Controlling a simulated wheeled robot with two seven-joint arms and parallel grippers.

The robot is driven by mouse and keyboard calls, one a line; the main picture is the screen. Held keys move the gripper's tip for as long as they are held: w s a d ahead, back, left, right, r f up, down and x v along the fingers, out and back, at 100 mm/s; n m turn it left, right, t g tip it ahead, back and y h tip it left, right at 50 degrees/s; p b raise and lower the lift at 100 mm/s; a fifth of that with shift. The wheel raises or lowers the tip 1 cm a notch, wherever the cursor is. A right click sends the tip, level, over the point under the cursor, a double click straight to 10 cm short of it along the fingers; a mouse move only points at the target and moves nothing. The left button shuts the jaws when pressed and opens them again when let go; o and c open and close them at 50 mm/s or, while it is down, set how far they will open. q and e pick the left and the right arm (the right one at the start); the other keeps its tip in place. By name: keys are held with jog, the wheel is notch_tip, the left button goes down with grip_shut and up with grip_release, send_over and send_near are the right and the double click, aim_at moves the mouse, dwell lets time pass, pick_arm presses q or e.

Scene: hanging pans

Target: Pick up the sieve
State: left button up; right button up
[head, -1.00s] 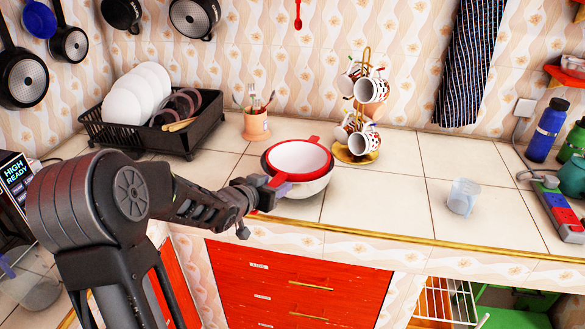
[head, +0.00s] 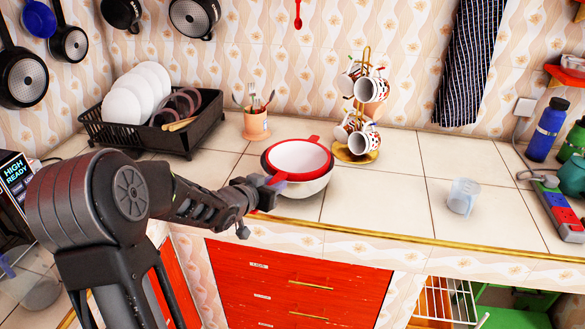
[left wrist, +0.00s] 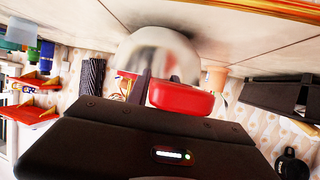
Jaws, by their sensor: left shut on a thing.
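The sieve (head: 300,155) has a red rim, a pale inside and red tabs at its far side and near left. It sits in or just over a pale metal-looking bowl (head: 312,186) near the counter's front edge; I cannot tell if they touch. My left gripper (head: 273,184) comes in from the left and is shut on the sieve's near red handle. In the left wrist view, the red handle (left wrist: 182,98) is large between the fingers, with the shiny rounded bowl (left wrist: 158,50) behind it. My right gripper is not in view.
A mug tree (head: 363,105) with several mugs stands behind and right of the sieve. A utensil cup (head: 256,125) and a black dish rack (head: 190,140) stand behind left. A clear measuring cup (head: 463,197) is to the right, with bare tiles (head: 385,200) between.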

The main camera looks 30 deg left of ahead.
pick_arm(q)
grip_shut()
jog(key=shift+r, duration=0.6)
notch_tip(320, 180, up, 9)
jog(key=shift+f+p, duration=0.1)
jog(key=shift+p, duration=1)
jog(key=shift+w+d, duration=0.1)
